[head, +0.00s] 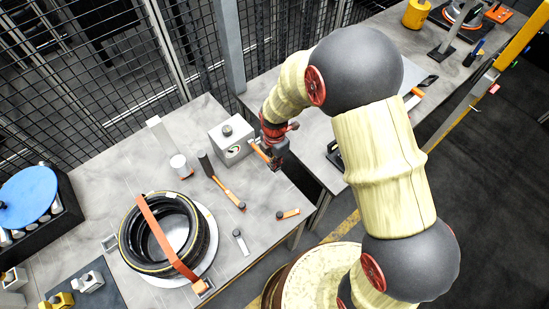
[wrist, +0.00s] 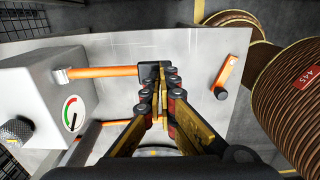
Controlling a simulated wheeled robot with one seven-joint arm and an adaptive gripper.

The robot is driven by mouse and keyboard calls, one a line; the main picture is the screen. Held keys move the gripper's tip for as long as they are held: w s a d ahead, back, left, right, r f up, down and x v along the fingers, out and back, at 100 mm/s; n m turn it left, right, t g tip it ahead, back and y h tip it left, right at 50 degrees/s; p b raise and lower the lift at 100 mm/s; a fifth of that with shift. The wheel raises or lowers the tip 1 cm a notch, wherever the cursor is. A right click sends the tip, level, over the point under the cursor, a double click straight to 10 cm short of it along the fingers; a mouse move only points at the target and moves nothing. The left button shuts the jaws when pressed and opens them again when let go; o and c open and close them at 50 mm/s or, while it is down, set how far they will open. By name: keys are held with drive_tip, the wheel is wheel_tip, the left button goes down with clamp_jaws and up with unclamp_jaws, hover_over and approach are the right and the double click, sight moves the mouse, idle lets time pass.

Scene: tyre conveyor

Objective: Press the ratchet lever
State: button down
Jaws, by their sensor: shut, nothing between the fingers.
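The ratchet lever is an orange bar (wrist: 100,72) that sticks out from the side of a pale grey box with a dial (wrist: 40,95). It ends in a black tip (wrist: 146,76). In the head view, the lever (head: 257,150) reaches right from the box (head: 230,143) to my gripper (head: 279,165). In the wrist view, my gripper (wrist: 160,70) is shut with nothing in it. Its fingertips lie over the lever's black tip and hide part of it. I cannot tell whether they touch it.
A tyre (head: 130,240) with an orange strap (head: 160,235) lies at the left. A hammer (head: 225,190), a small orange-handled tool (head: 288,214) and a white cup (head: 180,166) are on the grey table (head: 110,180). Wire mesh fencing stands behind the table.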

sight(277, 169)
drive_tip(key=shift+f+b, duration=0.25)
drive_tip(key=shift+b, duration=0.1)
drive_tip(key=shift+f+b, duration=0.2)
drive_tip(key=shift+b, duration=0.2)
drive_tip(key=shift+s+d+f+t, duration=0.1)
drive_tip(key=shift+f+t, duration=0.1)
drive_tip(key=shift+t, duration=0.1)
drive_tip(key=shift+f+y+b, duration=0.3)
drive_tip(key=shift+b, duration=0.5)
drive_tip(key=f+b, duration=0.1)
drive_tip(key=b, duration=0.1)
drive_tip(key=f+t+b, duration=0.1)
drive_tip(key=b, duration=0.1)
drive_tip(key=f+y+b, duration=0.1)
drive_tip(key=b, duration=0.2)
drive_tip(key=shift+s+d+f+t, duration=0.1)
drive_tip(key=shift+s+d+t, duration=0.15)
drive_tip(key=shift+t, duration=0.15)
drive_tip(key=b+x, duration=0.1)
drive_tip(key=b, duration=0.1)
drive_tip(key=b+x, duration=0.2)
drive_tip(key=b, duration=0.1)
drive_tip(key=shift+s+f, duration=0.1)
drive_tip(key=shift+s, duration=0.15)
drive_tip(key=shift+s+d+f+b, duration=0.1)
drive_tip(key=shift+s+f+b, duration=0.05)
drive_tip(key=shift+b, duration=0.2)
